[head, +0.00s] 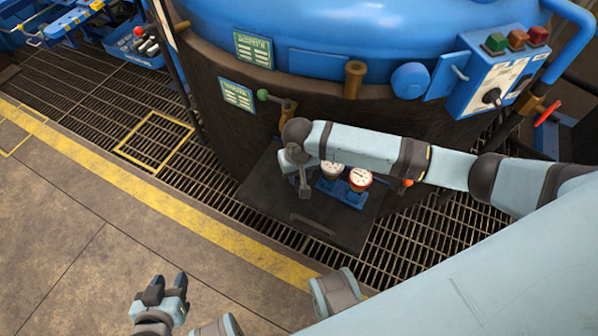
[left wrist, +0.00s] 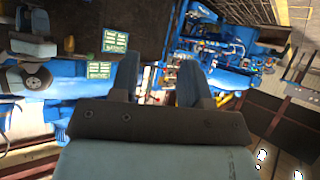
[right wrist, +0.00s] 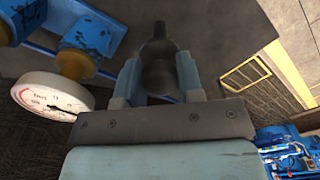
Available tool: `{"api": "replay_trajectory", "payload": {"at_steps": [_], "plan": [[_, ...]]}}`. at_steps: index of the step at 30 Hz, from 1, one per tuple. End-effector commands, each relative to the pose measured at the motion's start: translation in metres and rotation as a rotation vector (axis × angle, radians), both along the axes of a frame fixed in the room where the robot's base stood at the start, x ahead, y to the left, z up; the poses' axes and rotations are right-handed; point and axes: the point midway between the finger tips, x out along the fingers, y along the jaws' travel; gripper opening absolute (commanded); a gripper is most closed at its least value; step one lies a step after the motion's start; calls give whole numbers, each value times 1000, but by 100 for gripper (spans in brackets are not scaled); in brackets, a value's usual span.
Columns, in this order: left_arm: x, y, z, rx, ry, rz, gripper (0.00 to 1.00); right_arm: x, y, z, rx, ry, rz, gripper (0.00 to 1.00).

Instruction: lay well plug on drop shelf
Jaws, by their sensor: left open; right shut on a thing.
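My right gripper (head: 303,176) reaches in from the right over a dark flat shelf (head: 285,208) at the furnace's foot, which I take for the drop shelf. In the right wrist view its light blue fingers (right wrist: 160,85) are shut on a dark grey plug (right wrist: 160,55) with a narrower knobbed end. In the head view the small plug (head: 305,193) hangs below the gripper; I cannot tell whether it touches the shelf. My left gripper (head: 166,290) is open and empty over the floor at the bottom; its fingers also show in the left wrist view (left wrist: 157,80).
Two round gauges (head: 359,179) on a blue block stand just right of the plug. A valve with a green knob (head: 272,97) and the blue furnace body (head: 340,25) rise behind. A control box (head: 495,75) is at upper right. Grating and a yellow floor line (head: 190,210) lie left.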

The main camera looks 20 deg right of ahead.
Motion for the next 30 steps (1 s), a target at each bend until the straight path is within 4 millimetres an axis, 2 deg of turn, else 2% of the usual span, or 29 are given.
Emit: {"api": "replay_trajectory", "payload": {"at_steps": [2,3,5,6,14,17,24,30], "plan": [[0,0,1,0,2,0,43,0,0,-2,0,1,-1,12],[0,0,0,0,2,0,43,0,0,-2,0,0,-1,44],[-1,0,-1,0,3,0,43,0,0,-2,0,0,0,57],[-1,0,-1,0,4,0,43,0,0,-2,0,0,-1,60],[-1,0,-3,1,5,0,43,0,0,-1,0,0,0,60],[-1,1,-1,2,5,-1,43,0,0,7,0,0,0,60],[-2,1,5,0,11,1,43,1,0,55,2,-2,-1,60],[-4,3,3,1,27,4,43,0,0,95,1,-2,0,60]]}}
